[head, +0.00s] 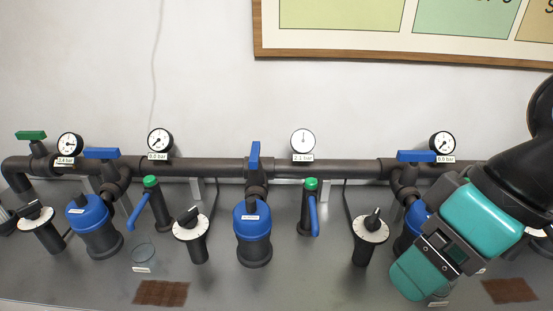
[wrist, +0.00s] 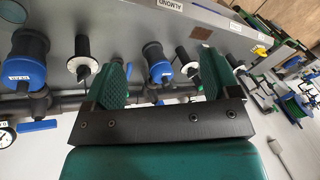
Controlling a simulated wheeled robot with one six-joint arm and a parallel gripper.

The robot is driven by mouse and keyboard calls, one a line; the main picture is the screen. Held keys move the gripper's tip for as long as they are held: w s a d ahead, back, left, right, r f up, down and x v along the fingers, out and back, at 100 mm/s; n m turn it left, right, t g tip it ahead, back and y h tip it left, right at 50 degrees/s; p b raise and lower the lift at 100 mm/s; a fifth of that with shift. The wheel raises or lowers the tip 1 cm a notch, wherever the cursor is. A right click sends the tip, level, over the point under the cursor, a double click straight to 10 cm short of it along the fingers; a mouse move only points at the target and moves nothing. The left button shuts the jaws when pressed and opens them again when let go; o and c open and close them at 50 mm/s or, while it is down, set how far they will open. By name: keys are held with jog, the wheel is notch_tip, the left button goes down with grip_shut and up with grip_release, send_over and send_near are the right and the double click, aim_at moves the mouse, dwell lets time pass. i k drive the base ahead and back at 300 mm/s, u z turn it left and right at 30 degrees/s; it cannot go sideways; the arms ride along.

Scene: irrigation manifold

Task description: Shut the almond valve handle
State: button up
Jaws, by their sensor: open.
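My gripper (head: 420,285) is at the right front of the bench in the head view, over the right blue filter (head: 409,236), and partly hides it. Its jaws (wrist: 155,85) are open and empty in the wrist view. Blue valve handles top the pipe branches: left (head: 102,153) and right (head: 416,156) lie along the pipe, while the middle one (head: 255,155) is turned across it. An upside-down ALMOND label (wrist: 171,5) shows at the top of the wrist view. I cannot tell which handle it belongs to. Another blue handle (wrist: 37,126) shows at lower left there.
A dark pipe (head: 215,168) runs along the wall with several gauges; the middle one (head: 302,141) is tagged 2.1 bar. Dial posts (head: 370,228) and green-capped posts with blue levers (head: 311,205) stand on the grey bench. A glass beaker (head: 143,256) stands near the front left.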

aim_at(253, 161)
jog(key=k, duration=1)
jog(key=u, duration=1.1)
jog(key=i, duration=1.6)
jog(key=z, duration=0.5)
